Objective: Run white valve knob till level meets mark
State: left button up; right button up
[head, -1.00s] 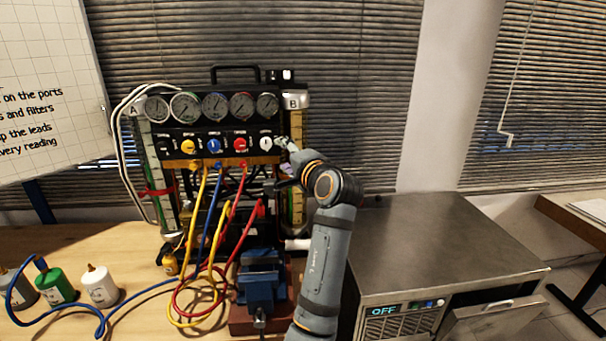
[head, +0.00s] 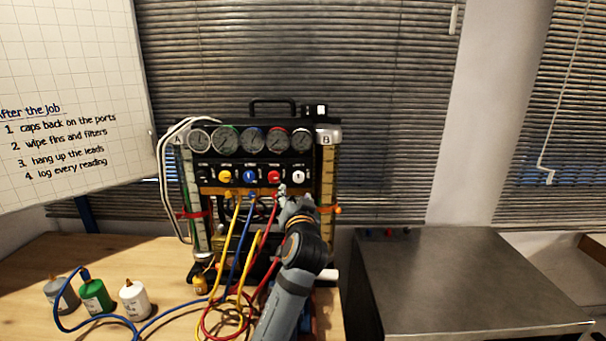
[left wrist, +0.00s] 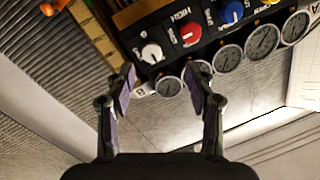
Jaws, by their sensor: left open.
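The white valve knob (head: 298,177) is at the right end of the knob row on the gauge panel. It also shows in the left wrist view (left wrist: 152,53), beyond and roughly between my fingertips. My left gripper (head: 283,190) is just below and left of the knob in the head view. In the left wrist view the left gripper (left wrist: 162,76) is open and empty, with its fingers apart from the knob. Sight tube B (head: 327,180) stands at the panel's right with an orange marker (head: 336,210). Its level is too small to read. My right gripper is out of view.
The red knob (head: 273,177) and blue knob (head: 249,176) sit left of the white one, under the gauges (head: 251,139). Yellow, blue and red hoses hang below. Several bottles (head: 134,299) stand on the bench at left. A metal-topped unit (head: 460,285) is at right.

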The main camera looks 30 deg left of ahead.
aim_at(299, 178)
pick_arm(q)
jog(key=shift+n+t+h, duration=0.7)
jog(key=shift+n+h, duration=0.1)
jog(key=shift+n, duration=0.1)
jog(key=p+x, duration=0.1)
jog(key=x, duration=0.1)
jog(key=p+x, duration=0.2)
jog(key=x, duration=0.1)
jog(key=p+x, duration=0.1)
jog(key=x, duration=0.2)
jog(key=shift+w+d+r, duration=0.2)
jog(key=shift+w+r, duration=0.1)
jog(key=shift+r, duration=0.05)
jog(key=shift+w+a, duration=0.15)
jog(key=shift+w, duration=0.15)
jog(key=shift+f, duration=0.1)
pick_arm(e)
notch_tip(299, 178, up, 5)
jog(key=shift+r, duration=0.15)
pick_arm(q)
grip_shut()
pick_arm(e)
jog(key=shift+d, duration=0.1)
